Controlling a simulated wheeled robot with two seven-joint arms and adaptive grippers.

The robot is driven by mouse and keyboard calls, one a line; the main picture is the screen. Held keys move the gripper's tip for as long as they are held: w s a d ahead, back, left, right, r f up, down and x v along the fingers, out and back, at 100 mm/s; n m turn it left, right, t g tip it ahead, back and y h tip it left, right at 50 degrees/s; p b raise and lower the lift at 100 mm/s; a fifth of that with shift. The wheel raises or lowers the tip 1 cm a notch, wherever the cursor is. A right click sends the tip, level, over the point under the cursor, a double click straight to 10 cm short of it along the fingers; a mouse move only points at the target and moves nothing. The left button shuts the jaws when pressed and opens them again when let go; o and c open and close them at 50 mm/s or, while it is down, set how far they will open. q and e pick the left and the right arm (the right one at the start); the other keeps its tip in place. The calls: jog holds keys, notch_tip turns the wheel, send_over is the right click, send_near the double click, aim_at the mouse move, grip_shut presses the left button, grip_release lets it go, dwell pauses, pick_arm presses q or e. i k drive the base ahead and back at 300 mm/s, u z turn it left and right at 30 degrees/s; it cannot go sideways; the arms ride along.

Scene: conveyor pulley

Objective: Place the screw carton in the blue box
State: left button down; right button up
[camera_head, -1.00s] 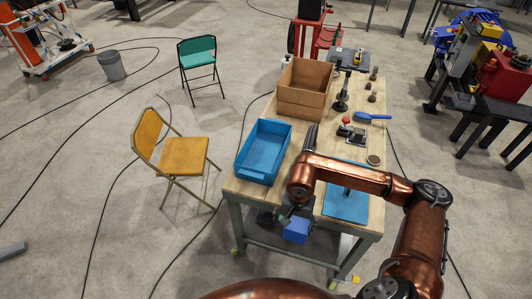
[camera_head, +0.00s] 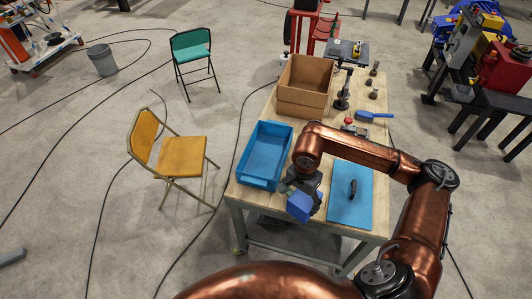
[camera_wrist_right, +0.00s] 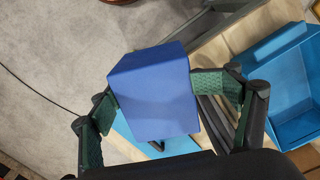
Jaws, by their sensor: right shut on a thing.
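The screw carton is a small dark blue box (camera_head: 303,205). My right gripper (camera_head: 302,190) is shut on it and holds it near the front edge of the workbench, to the right of and nearer than the blue box. In the right wrist view the carton (camera_wrist_right: 155,95) sits between the two green-padded fingers. The open light-blue box (camera_head: 265,155) stands on the left part of the bench and looks empty. It also shows at the right of the right wrist view (camera_wrist_right: 290,85). My left gripper is not in view.
The workbench (camera_head: 237,192) also bears a brown wooden crate (camera_head: 305,88) behind the blue box, a blue mat (camera_head: 350,195) with a dark tool on it, and a blue-handled brush (camera_head: 373,116). A yellow chair (camera_head: 182,155) stands left of the bench.

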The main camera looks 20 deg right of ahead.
aim_at(265, 165)
jog(key=u, duration=0.05)
jog(key=i, duration=1.2)
